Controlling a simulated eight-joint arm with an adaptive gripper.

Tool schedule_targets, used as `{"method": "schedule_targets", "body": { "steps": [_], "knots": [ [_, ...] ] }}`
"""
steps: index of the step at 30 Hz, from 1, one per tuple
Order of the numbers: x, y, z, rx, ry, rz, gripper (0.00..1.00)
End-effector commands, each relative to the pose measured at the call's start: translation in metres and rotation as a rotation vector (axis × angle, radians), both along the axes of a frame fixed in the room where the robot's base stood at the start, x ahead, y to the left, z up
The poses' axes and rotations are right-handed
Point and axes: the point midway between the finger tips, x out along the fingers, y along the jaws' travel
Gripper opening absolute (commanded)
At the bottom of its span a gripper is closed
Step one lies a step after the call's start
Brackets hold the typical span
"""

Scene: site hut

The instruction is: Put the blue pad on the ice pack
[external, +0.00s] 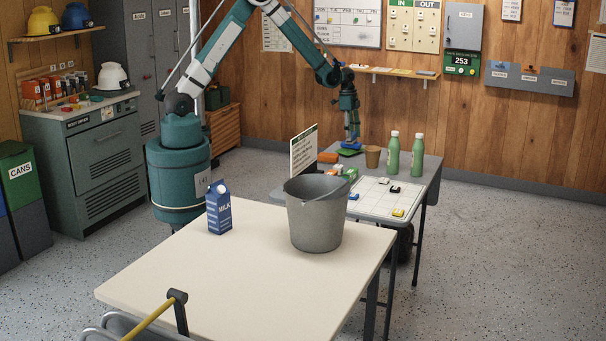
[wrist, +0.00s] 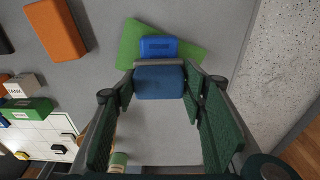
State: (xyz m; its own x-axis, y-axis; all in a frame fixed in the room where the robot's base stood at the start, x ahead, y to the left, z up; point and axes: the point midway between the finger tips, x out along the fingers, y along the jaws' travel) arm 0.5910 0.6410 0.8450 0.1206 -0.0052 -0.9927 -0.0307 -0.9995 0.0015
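A darker blue block, seemingly the blue pad (wrist: 160,84), spans the gap between my gripper's fingertips in the wrist view, with a grey strip along its far edge. My gripper (external: 351,140) is low over the grey table, and its fingers (wrist: 159,80) appear to touch both sides of the block. Just beyond is a brighter blue, rounded block (wrist: 158,47), possibly the ice pack; I cannot be sure which is which. It overlaps a flat green piece (wrist: 130,44). I cannot tell whether the two blue pieces touch.
An orange block (wrist: 56,29) lies to the left. A brown cup (external: 372,157) and two green bottles (external: 392,155) stand to the right on the grey table. A whiteboard (external: 375,205) with small blocks lies nearer. A bucket (external: 314,220) and milk carton (external: 218,210) stand on the cream table.

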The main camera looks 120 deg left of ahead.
Motion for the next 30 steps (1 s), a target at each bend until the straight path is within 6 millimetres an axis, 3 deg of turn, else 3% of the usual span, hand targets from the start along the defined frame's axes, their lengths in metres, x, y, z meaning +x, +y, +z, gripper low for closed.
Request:
{"method": "schedule_targets", "body": {
  "steps": [3, 18, 23, 30],
  "knots": [
    [0.0, 0.0, 0.0, 0.0, 0.0, 0.0, 0.57],
    [0.0, 0.0, 0.004, 0.0, 0.0, 0.0, 0.57],
    [-0.002, 0.0, 0.016, 0.0, 0.0, 0.0, 0.57],
    [-0.006, 0.0, 0.048, 0.0, 0.0, 0.001, 0.57]
  ]
}}
